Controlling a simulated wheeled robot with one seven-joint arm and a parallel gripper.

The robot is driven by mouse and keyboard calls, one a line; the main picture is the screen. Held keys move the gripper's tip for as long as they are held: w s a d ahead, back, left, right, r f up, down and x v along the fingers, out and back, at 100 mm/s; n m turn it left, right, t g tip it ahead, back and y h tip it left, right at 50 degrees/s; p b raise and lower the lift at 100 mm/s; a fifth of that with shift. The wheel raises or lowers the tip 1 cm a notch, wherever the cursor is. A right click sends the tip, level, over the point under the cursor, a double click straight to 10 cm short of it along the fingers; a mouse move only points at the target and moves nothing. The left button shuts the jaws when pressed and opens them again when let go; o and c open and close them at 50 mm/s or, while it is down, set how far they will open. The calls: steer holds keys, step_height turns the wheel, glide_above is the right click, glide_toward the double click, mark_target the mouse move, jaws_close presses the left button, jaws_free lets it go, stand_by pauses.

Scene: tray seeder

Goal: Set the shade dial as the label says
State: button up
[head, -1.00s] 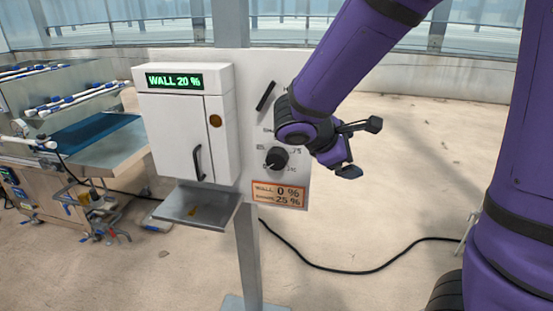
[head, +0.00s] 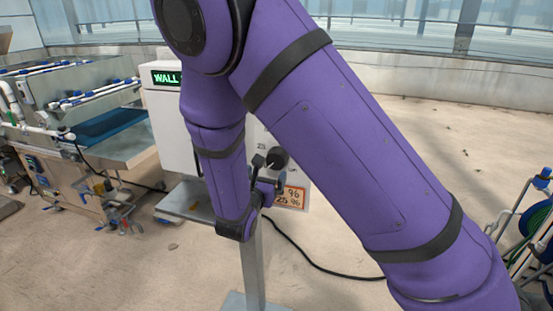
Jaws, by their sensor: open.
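The dial, a round black knob (head: 278,156), shows on the white panel just above and beside my gripper. Its pointer direction is too small to tell. A "25" mark shows to its upper left; the other marks are hidden. The orange-edged label (head: 291,198) below is partly covered by my gripper, leaving "25 %" in its lower line. A second ago it read "WALL 0 %" above a small word and "25 %". My gripper (head: 269,172) is open and empty, close to the knob's lower left. I cannot tell whether a finger touches the knob.
A white box with a green display (head: 166,77) reading "WALL" is mostly behind my arm. A metal shelf (head: 180,198) juts out below it. A bench machine stands left, a hose reel (head: 535,225) right. A black cable crosses the floor.

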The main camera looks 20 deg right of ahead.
mark_target(275, 160)
steer(key=x, duration=1)
steer(key=shift+w, duration=0.1)
steer(key=shift+d, duration=0.1)
steer(key=c, duration=0.9)
